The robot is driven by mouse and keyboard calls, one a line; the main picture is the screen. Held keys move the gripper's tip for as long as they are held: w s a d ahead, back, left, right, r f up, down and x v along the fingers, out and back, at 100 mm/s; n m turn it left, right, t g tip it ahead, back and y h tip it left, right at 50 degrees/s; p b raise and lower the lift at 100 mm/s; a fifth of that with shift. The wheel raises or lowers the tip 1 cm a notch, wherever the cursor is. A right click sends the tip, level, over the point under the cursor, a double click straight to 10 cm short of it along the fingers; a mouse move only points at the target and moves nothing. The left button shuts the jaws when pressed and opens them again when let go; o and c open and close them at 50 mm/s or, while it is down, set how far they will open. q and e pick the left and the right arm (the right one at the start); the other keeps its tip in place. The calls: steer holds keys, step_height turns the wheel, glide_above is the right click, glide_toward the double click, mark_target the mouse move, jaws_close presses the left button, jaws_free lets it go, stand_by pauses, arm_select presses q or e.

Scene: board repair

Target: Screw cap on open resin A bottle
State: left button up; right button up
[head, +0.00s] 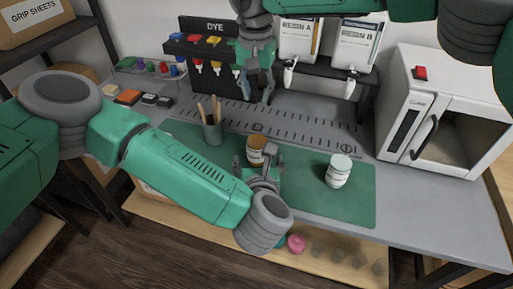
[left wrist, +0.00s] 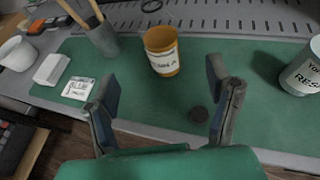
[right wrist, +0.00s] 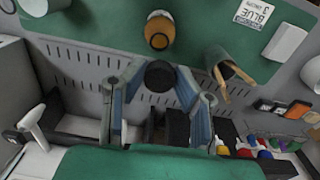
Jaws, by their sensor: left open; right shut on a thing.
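The open resin A bottle (head: 256,151) is amber with a white label and stands on the green mat. In the left wrist view the bottle (left wrist: 162,52) shows its uncovered mouth. My left gripper (left wrist: 163,82) is open, its fingers spread on the near side of the bottle without touching it. My right gripper (right wrist: 160,78) is shut on a round black cap (right wrist: 160,75). In the head view the right gripper (head: 267,97) is raised behind the bottle, apart from it. In the right wrist view the bottle (right wrist: 159,32) stands beyond the cap.
A white-lidded jar (head: 339,170) stands right of the bottle. A cup of sticks (head: 212,130) is to its left. A dye rack (head: 207,50), resin dispensers (head: 300,40) and a white oven (head: 445,110) stand behind.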

mark_target(257, 141)
steer(key=shift+a, duration=0.1)
arm_select(q)
steer(key=shift+w, duration=0.1)
arm_select(e)
steer(key=shift+d, duration=0.25)
arm_select(q)
steer(key=x, duration=1.2)
steer(key=shift+d, duration=0.1)
steer(key=shift+r, duration=0.1)
steer(key=shift+c, duration=0.4)
arm_select(e)
steer(key=shift+a, duration=0.1)
arm_select(q)
jaws_close()
arm_select(e)
steer(key=shift+s+f, duration=0.1)
steer(key=shift+f, duration=2.35)
steer(key=shift+f, duration=0.9)
